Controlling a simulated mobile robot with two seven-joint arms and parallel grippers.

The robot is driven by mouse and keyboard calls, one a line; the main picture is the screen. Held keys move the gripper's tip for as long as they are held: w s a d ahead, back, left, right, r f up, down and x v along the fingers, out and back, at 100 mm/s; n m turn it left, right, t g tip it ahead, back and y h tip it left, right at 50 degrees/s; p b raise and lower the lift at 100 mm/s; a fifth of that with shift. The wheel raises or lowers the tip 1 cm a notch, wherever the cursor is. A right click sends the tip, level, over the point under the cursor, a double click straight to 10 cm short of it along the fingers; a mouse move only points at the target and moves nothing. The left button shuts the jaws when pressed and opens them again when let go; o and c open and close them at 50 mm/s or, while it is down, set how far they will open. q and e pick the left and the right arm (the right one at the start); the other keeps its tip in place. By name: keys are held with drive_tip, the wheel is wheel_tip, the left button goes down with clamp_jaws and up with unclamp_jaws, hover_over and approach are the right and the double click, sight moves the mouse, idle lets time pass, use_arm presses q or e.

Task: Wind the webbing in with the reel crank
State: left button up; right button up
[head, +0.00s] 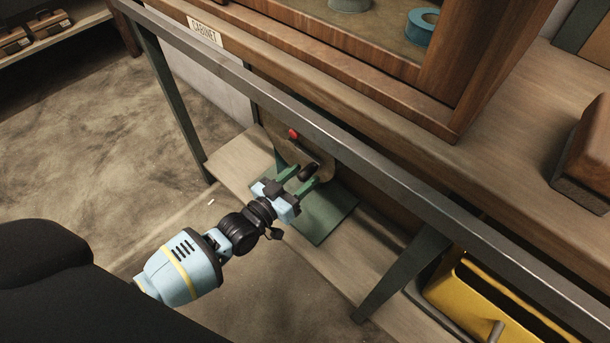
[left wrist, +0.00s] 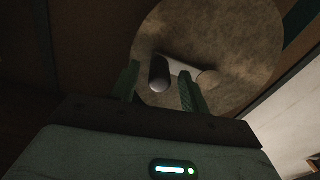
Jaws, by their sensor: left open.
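The reel is a round tan disc (head: 268,121) under the bench, above a green base plate (head: 325,218). It fills the upper part of the left wrist view (left wrist: 235,35). Its crank has a red end (head: 293,133) and a dark handle (head: 308,173). In the left wrist view the handle (left wrist: 159,75) points toward me, with the crank arm running right from it. My left gripper (head: 297,179) is open, its green fingers on either side of the handle; I cannot tell whether they touch it. I cannot make out the webbing. My right gripper is not in view.
A metal bench rail (head: 365,158) runs across above my left gripper. A wooden lower shelf (head: 238,160) lies beneath the reel. A slanted bench leg (head: 402,273) and a yellow bin (head: 490,300) stand to the right. The floor on the left is open.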

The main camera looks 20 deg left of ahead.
use_arm(q)
drive_tip(key=shift+w+d, duration=0.25)
drive_tip(key=shift+w, duration=0.4)
clamp_jaws()
drive_tip(key=shift+f, duration=0.1)
